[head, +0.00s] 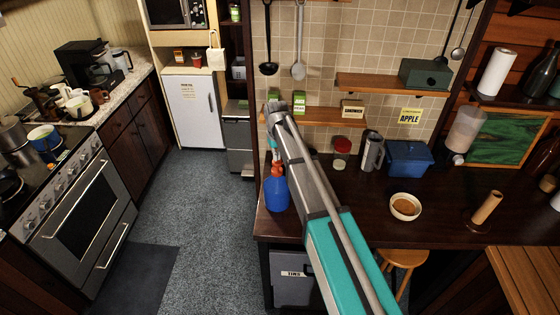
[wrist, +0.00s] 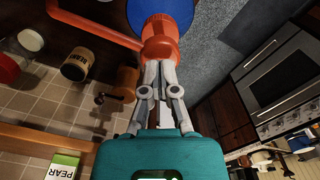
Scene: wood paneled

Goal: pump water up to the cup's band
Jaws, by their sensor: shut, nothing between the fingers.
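A blue bottle (head: 276,194) with an orange pump top (head: 277,170) stands near the left end of the dark counter. In the wrist view the blue body (wrist: 158,10) and the orange top (wrist: 160,45) are at the upper middle, with an orange spout (wrist: 95,27) reaching left. My gripper (wrist: 160,68) is shut and empty, its fingertips at the orange top; I cannot tell whether they press on it. In the head view my gripper (head: 274,155) is just above the bottle. I cannot make out a cup with a band at the spout.
A red-topped jar (head: 342,148), a grey canister (head: 371,152), a blue box (head: 408,160) and a bowl (head: 405,206) stand on the counter to the right. A shelf (head: 325,116) hangs close to my arm. Open floor (head: 195,220) lies left.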

